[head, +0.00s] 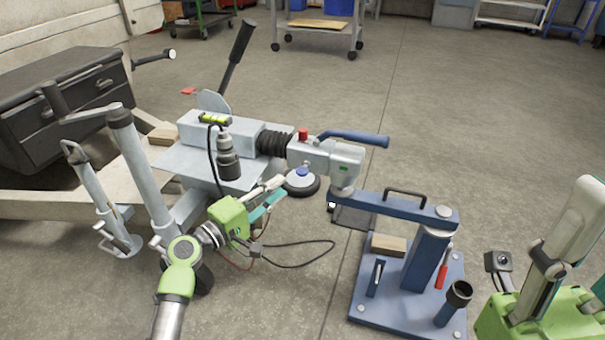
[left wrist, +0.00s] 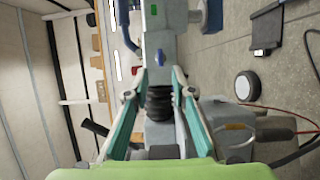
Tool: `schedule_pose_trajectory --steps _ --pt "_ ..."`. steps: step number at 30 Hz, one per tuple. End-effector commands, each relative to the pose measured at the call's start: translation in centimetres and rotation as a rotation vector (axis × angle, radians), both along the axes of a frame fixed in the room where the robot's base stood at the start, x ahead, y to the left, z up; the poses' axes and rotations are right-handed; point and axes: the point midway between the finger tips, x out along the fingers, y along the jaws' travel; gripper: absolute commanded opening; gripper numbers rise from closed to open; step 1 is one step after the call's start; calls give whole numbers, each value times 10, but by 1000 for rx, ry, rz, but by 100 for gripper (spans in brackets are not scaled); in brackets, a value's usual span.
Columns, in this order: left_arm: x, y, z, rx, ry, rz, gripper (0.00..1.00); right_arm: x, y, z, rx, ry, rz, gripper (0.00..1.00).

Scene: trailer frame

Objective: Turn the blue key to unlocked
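The blue key (head: 302,171) is a small blue knob low on the near side of the grey coupling head (head: 325,155). In the left wrist view the key (left wrist: 160,52) shows on the coupling, ahead of and between my fingertips. Its turned position is too small to read. My left gripper (head: 281,188) is open and empty, just left of and below the key and apart from it. In the left wrist view its fingers (left wrist: 154,80) are spread, with the black bellows between them in the picture. My right gripper (head: 545,280) is partly visible at the lower right; its fingertip gap is unclear.
A blue coupling handle (head: 355,137) extends right above the head. A blue stand (head: 430,255) with a red-handled tool stands to the right. The jockey wheel post (head: 140,165) and a black toolbox (head: 60,110) are left. Open floor lies behind.

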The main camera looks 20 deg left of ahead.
Motion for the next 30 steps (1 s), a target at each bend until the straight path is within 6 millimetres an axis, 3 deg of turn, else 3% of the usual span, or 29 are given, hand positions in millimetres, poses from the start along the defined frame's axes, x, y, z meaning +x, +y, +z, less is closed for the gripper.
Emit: schedule_pose_trajectory --steps 6,12,18,27,30 --pt "43 -21 -1 -1 -3 -2 24 0 1 2 -2 -33 -2 46" --pt "72 -34 -2 0 -1 -2 24 -1 2 7 -6 -63 -4 46" --pt "85 -40 -1 0 0 -1 24 -2 3 10 -7 -78 -5 46" --pt "87 -41 -1 2 1 -1 24 0 3 11 -10 -75 -5 46" --pt "87 -41 -1 2 1 -1 0 -1 3 11 -9 -74 -5 46"
